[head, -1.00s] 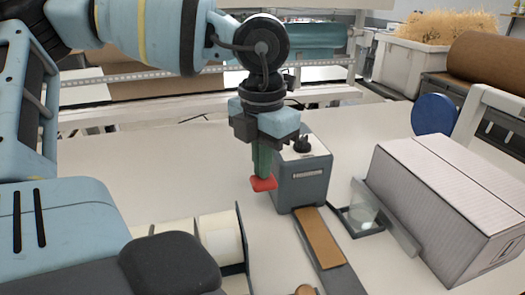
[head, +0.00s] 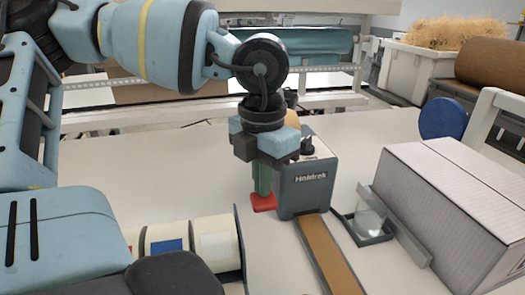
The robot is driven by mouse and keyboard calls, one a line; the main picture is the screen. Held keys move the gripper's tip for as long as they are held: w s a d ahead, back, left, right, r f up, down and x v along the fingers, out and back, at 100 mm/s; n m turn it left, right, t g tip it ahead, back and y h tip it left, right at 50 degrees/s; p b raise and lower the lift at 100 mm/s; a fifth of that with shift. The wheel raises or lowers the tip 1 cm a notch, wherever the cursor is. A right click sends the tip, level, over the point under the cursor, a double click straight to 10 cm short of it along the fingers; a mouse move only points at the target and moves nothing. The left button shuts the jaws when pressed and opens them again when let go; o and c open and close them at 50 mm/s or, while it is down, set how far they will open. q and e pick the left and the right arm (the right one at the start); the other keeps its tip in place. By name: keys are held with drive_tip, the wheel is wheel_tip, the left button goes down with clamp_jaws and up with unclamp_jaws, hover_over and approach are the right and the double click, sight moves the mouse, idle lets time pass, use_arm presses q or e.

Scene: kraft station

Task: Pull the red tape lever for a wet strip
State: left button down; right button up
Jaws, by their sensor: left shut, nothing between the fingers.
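The grey tape dispenser (head: 306,190) stands on the white table, with a dark knob on top. The red lever (head: 263,203) sticks out at its left side, low near the table. My left gripper (head: 263,185) points down, its green fingers shut with nothing between them. Its fingertips are right at the red lever and appear to touch it from above; exact contact is hard to tell. A brown paper strip (head: 330,256) lies on the dark track in front of the dispenser. My right gripper is not in view.
A dark tray with a clear cup (head: 370,221) sits right of the strip. A large pale carton (head: 450,205) stands at the right. A blue disc (head: 442,118) is behind the carton. Table left of the dispenser is clear.

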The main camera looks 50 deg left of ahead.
use_arm(q)
drive_tip(key=shift+f, duration=0.2)
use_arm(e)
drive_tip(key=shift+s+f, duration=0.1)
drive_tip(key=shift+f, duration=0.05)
